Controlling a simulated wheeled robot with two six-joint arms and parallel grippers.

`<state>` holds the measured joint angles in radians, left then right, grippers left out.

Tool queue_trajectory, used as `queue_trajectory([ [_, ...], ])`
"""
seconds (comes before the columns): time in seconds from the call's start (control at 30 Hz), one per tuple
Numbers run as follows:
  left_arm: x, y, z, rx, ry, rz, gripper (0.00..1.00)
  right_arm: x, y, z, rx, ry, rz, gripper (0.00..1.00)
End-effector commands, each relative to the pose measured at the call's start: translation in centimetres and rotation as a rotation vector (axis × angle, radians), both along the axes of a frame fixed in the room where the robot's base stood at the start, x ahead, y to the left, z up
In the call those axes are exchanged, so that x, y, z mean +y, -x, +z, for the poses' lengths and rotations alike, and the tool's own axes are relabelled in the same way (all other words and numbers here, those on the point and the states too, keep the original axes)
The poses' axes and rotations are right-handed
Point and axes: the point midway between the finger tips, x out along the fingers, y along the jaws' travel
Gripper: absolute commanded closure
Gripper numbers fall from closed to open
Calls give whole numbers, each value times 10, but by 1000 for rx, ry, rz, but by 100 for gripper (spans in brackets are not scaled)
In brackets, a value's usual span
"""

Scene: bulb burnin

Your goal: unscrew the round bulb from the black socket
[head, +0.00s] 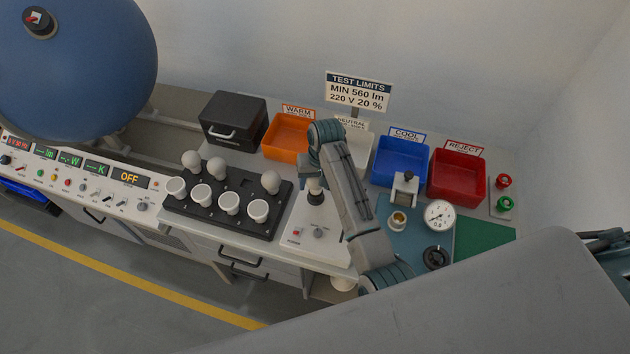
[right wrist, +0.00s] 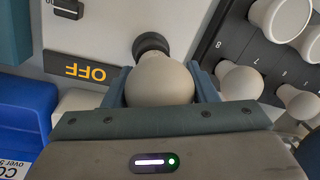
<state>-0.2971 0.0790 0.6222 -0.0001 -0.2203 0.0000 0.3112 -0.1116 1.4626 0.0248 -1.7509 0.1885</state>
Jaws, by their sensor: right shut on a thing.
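The round bulb (right wrist: 160,82) is a matte white globe between the two fingers of my right gripper (right wrist: 160,88) in the right wrist view. The gripper is shut on it. The bulb's neck points at the black socket (right wrist: 150,43) and overlaps its rim, so I cannot tell how deep it sits. In the head view the black socket (head: 316,198) stands on a white panel (head: 325,222), below my right gripper (head: 312,176). My arm hides most of the bulb there. My left gripper is not in view.
A black rack (head: 226,205) with several white bulbs stands left of the socket. Orange (head: 287,137), blue (head: 400,160) and red (head: 457,178) bins are behind and right. A gauge (head: 439,214) and small fixture (head: 404,190) stand on the right mat.

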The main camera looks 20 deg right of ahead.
Motion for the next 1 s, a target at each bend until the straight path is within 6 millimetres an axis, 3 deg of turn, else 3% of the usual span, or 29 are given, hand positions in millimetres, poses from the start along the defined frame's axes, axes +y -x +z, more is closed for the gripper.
queue_trajectory([
  [1.0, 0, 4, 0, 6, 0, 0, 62, 0, 3, 1, 3, 4, 1352, 70],
])
